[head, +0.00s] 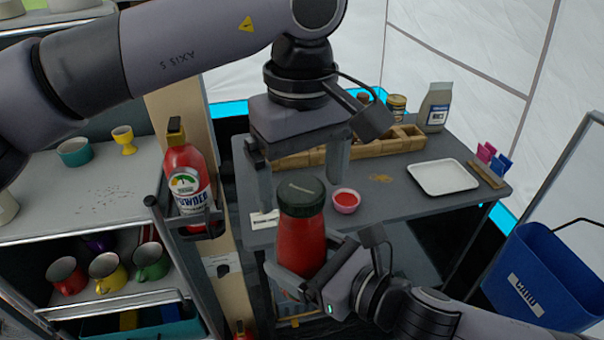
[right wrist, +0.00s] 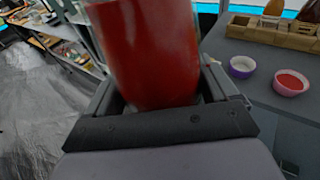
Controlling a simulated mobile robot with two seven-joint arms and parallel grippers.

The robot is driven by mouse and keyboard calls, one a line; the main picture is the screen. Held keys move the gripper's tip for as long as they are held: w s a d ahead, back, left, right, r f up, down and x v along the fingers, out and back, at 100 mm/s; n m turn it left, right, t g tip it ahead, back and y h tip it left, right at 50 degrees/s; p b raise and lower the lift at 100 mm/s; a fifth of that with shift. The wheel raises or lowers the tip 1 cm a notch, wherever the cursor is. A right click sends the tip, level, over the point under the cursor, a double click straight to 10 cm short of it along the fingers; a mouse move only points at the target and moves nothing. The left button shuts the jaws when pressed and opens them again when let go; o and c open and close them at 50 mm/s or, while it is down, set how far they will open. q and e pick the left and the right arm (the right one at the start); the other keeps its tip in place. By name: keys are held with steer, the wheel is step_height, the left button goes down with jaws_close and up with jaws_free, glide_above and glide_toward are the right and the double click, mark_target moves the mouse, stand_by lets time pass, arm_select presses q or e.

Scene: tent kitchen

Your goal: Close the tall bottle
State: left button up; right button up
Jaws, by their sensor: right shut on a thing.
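The tall bottle (head: 302,246) is red with a dark cap (head: 301,195) sitting on its top; I cannot tell how tightly the cap sits. My right gripper (head: 306,264) is shut on the bottle's lower body and holds it roughly upright in front of the grey table. In the right wrist view the red bottle (right wrist: 150,55) stands between the fingers, with its top out of frame. My left gripper (head: 303,176) points down just above and behind the cap. Its fingers are spread wider than the cap, with nothing visibly held between them.
A blue bin (head: 545,280) hangs at right.

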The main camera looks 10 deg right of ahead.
steer(key=shift+r, duration=0.2)
arm_select(q)
step_height(320, 180, up, 12)
arm_select(e)
steer(key=shift+w, duration=0.1)
stand_by(0.4)
stand_by(0.5)
